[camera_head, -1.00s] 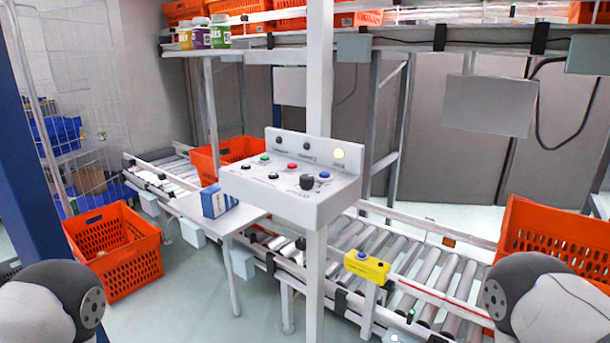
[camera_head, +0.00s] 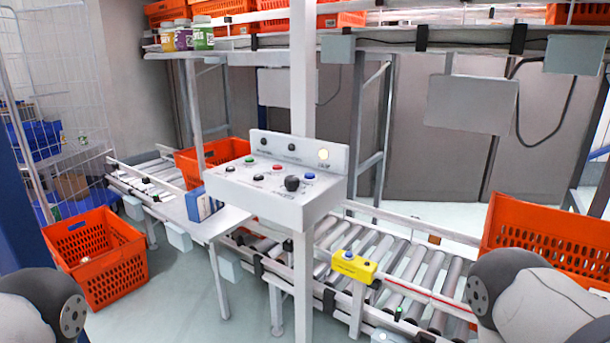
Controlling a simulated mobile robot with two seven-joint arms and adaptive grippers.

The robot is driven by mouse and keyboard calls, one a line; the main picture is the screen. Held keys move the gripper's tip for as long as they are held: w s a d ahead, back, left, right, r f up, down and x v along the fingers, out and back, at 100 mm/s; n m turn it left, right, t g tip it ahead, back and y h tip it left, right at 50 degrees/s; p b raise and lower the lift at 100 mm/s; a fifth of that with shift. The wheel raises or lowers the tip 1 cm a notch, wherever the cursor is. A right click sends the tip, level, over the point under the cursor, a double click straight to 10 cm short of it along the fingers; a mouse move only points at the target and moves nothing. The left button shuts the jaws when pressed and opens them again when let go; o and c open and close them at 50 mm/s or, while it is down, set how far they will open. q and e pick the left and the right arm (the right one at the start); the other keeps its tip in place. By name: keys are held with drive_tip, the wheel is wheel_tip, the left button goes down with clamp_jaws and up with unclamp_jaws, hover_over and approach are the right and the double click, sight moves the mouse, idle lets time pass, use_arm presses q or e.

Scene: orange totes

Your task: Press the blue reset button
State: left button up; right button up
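A white control panel (camera_head: 272,207) on a post stands in the middle of the view. Its sloped top carries several buttons, among them a blue button (camera_head: 309,177) at the right, beside a black knob (camera_head: 292,183). A green button (camera_head: 249,160) and a red button (camera_head: 278,168) sit farther back. A round light on the upright back plate glows yellow. A separate yellow box (camera_head: 354,267) by the conveyor also has a blue button (camera_head: 348,255) on top. Only upper parts of my two arms show at the bottom corners; neither gripper is in view.
A roller conveyor (camera_head: 400,283) runs behind and below the panel. Orange totes stand at the left floor (camera_head: 97,262), on the conveyor (camera_head: 215,152) and at the right (camera_head: 545,232). A small side table (camera_head: 222,222) holds a blue box (camera_head: 199,204).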

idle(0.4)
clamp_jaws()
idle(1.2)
